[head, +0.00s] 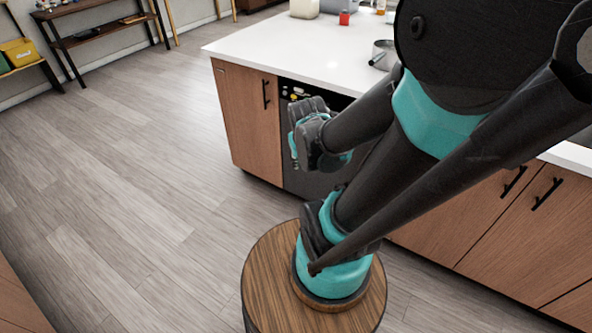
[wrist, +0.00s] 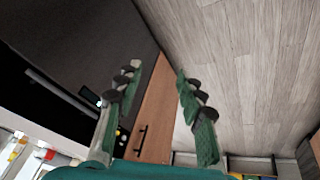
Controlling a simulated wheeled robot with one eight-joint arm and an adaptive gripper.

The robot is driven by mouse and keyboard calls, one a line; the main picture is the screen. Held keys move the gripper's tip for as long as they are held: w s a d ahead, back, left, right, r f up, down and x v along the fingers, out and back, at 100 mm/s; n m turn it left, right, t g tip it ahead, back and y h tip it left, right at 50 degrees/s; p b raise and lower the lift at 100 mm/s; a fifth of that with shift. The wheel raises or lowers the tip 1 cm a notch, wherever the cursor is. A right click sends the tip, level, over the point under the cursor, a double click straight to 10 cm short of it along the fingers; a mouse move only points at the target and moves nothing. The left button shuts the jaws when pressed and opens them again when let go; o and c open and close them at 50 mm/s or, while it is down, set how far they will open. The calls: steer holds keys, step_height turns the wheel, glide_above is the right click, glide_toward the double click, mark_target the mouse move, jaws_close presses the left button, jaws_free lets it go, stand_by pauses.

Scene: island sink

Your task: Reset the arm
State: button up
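My gripper (wrist: 158,78) shows in the wrist view with its two green and black fingers spread well apart. It is open, and nothing sits between the fingers. Behind the gap are the wooden cabinet side and the floor. In the head view my black and teal arm is folded across the right half of the picture. Its far part hangs in front of the dark dishwasher front of the island, below counter height. The fingers cannot be made out clearly there.
The white island counter (head: 290,48) bears a metal pot (head: 384,54) and a red item (head: 344,18). Below are wooden cabinets (head: 250,115) and a dark dishwasher (head: 305,180). Shelves (head: 100,30) stand at the far left. The wood floor (head: 130,170) on the left is clear.

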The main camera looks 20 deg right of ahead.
steer(key=shift+y, duration=0.7)
steer(key=s+a, duration=0.1)
steer(key=a, duration=0.1)
steer(key=s+a+f, duration=0.1)
steer(key=shift+s+a, duration=0.3)
steer(key=shift+a, duration=0.05)
